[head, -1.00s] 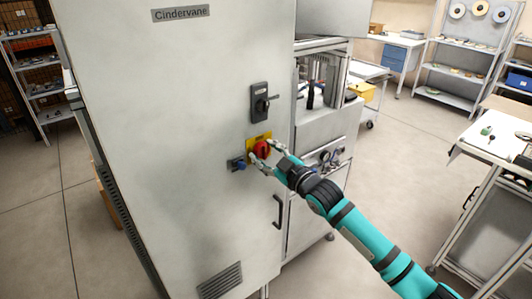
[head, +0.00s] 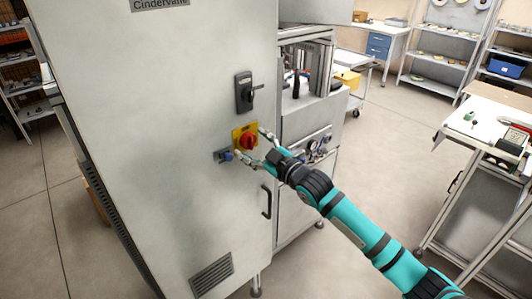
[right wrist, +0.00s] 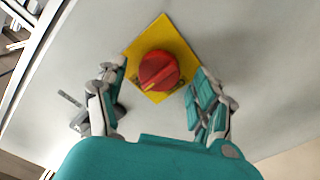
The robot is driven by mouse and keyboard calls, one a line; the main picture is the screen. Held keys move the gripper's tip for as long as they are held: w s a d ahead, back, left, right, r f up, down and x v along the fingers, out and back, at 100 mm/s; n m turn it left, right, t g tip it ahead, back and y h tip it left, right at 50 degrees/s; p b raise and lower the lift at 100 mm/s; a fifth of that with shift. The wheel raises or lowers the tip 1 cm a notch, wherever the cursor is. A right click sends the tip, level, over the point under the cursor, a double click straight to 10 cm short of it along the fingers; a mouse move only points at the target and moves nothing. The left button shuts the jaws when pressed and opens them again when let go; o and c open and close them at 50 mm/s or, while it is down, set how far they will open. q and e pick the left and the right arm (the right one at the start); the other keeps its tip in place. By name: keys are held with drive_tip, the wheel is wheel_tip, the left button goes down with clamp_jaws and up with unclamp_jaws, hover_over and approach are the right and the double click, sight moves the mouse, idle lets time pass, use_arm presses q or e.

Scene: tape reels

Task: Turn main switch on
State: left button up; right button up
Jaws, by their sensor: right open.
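The main switch (head: 247,142) is a red rotary knob on a yellow plate (head: 238,134), on the front of a tall grey cabinet (head: 170,110). The right wrist view shows the red knob (right wrist: 159,71) near the middle, on its yellow diamond-looking plate (right wrist: 180,45). My right gripper (head: 254,143) is open, its fingers on either side of the knob. In the right wrist view the right gripper (right wrist: 160,95) shows gaps between both fingers and the knob, with nothing held. My left gripper is not in view.
A black door handle (head: 266,201) is below. A workbench (head: 490,125) stands at the right, with open floor between.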

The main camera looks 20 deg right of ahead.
drive_tip(key=v, duration=1.1)
drive_tip(key=shift+s, duration=0.1)
drive_tip(key=d+f+m+g+h+b, duration=0.1)
drive_tip(key=d+f+m+g+h, duration=0.15)
drive_tip(key=f, duration=1.05)
drive_tip(key=d+f+m+g+h+b, duration=0.15)
drive_tip(key=d+f, duration=0.25)
drive_tip(key=f, duration=0.8)
drive_tip(key=s+d+f+m+g+h+b, duration=0.1)
drive_tip(key=s+f, duration=0.3)
drive_tip(key=f, duration=0.5)
drive_tip(key=s+d+f+m+g+h+b, duration=0.1)
drive_tip(key=s+f, duration=0.3)
drive_tip(key=f, duration=0.5)
drive_tip(key=s+a+f+m+g+b, duration=0.15)
drive_tip(key=s+f+g, duration=0.25)
drive_tip(key=s+f, duration=0.95)
drive_tip(key=s+a+f+g+b, duration=0.1)
drive_tip(key=s+a+f+g, duration=0.2)
drive_tip(key=s+f, duration=1)
drive_tip(key=s+a+f+g, duration=0.1)
drive_tip(key=s+a, duration=0.1)
drive_tip(key=s, duration=0.5)
drive_tip(key=s+a+f+g+b, duration=0.1)
drive_tip(key=s+a+f+g, duration=0.1)
drive_tip(key=s, duration=0.5)
drive_tip(key=shift+s+a+f+m, duration=0.3)
drive_tip(key=shift+s+m, duration=0.05)
